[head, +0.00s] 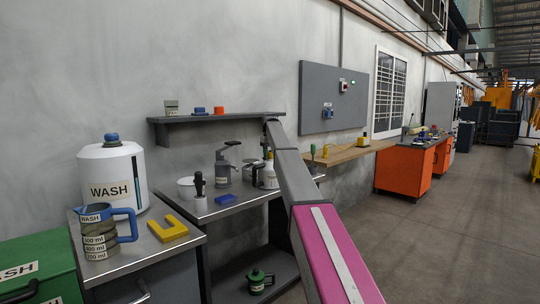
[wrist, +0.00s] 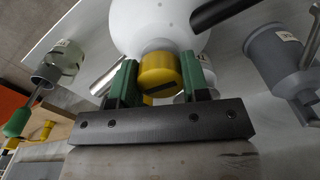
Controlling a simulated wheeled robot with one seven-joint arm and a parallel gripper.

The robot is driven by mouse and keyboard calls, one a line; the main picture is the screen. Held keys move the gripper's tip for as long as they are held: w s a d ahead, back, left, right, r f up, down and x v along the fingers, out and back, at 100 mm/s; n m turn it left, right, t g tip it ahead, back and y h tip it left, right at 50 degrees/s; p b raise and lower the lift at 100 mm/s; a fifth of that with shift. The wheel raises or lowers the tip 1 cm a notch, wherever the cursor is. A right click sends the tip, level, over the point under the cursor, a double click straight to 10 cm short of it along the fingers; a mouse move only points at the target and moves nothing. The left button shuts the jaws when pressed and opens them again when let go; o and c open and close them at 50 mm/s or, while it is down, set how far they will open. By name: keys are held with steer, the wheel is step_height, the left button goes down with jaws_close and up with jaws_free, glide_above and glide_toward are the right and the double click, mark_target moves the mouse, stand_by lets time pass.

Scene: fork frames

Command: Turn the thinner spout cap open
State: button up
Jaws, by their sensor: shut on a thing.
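The thinner container is a white rounded vessel (wrist: 150,22) that fills the top middle of the wrist view. In the head view the white container (head: 269,176) stands on the grey bench, partly hidden by my arm. Its yellow cap (wrist: 158,72) sits between the two green fingers of my gripper (wrist: 161,76). The fingers are shut on the cap, one on each side. A dark slot or mark shows on the cap. A grey metal tube slants beside the left finger and a dark bar beside the right; I cannot tell how they join the container.
A grey pump can (head: 222,172) stands left of the container, with a blue block (head: 225,199) nearby. The wrist view shows a grey can (wrist: 275,55) at right and a clear-and-grey vessel (wrist: 60,62) at left. A shelf (head: 215,117) hangs above the bench.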

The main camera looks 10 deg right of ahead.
steer(key=shift+n, duration=0.7)
steer(key=o, duration=0.9)
steer(key=shift+o, duration=0.2)
steer(key=shift+r, duration=0.15)
step_height(320, 180, up, 11)
steer(key=shift+f, duration=0.2)
